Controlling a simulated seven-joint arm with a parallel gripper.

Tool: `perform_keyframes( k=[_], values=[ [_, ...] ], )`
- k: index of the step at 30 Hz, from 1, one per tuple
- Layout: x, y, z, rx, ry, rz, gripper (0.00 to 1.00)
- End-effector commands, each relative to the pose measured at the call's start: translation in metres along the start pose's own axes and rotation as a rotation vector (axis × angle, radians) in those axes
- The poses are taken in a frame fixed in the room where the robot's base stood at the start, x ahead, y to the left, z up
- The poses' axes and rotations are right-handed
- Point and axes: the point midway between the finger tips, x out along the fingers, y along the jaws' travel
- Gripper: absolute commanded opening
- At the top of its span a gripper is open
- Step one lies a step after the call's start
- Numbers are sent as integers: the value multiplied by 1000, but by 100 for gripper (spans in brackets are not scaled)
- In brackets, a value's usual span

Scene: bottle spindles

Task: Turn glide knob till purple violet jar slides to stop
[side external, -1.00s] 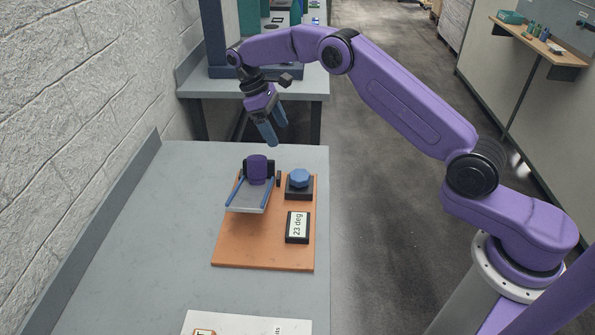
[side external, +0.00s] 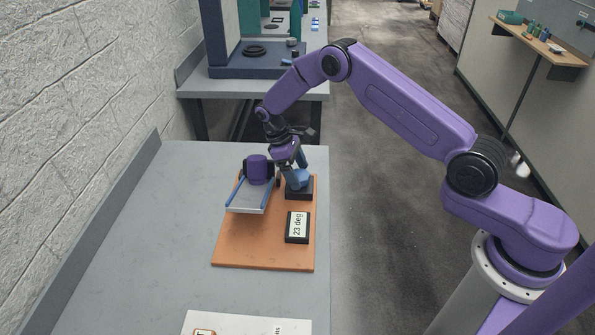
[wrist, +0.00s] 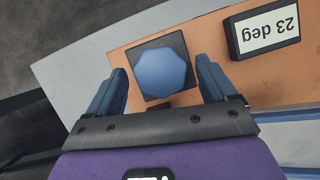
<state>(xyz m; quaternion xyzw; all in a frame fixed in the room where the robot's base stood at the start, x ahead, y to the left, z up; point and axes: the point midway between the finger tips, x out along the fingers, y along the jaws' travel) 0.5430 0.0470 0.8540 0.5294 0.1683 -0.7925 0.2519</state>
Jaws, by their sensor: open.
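The blue faceted glide knob (side external: 299,180) sits on a dark square base at the back right of the orange board (side external: 262,255). The knob also shows in the wrist view (wrist: 160,72), lying ahead of and between my finger lines. My gripper (side external: 291,170) is at the knob with its fingers open; in the wrist view its blue fingers (wrist: 158,88) stand apart on either side of the knob. I cannot tell whether they touch it. The purple violet jar (side external: 256,170) stands upright at the back end of a tilted grey slide with blue rails (side external: 249,197), against a dark holder.
A display (side external: 297,227) in front of the knob reads 23 deg, also legible upside down in the wrist view (wrist: 262,27). A paper sheet (side external: 245,324) lies at the table's front. The grey table (side external: 150,240) is clear to the left of the board.

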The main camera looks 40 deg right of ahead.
Motion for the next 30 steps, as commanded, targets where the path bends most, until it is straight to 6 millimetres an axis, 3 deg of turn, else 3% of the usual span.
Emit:
perform_keyframes(
  k=[9, 15, 30],
  values=[
    [3, 0, 0, 0, 1, 0, 85],
    [3, 0, 0, 0, 0, 0, 30],
    [2, 0, 0, 0, 0, 1, 30]
  ],
)
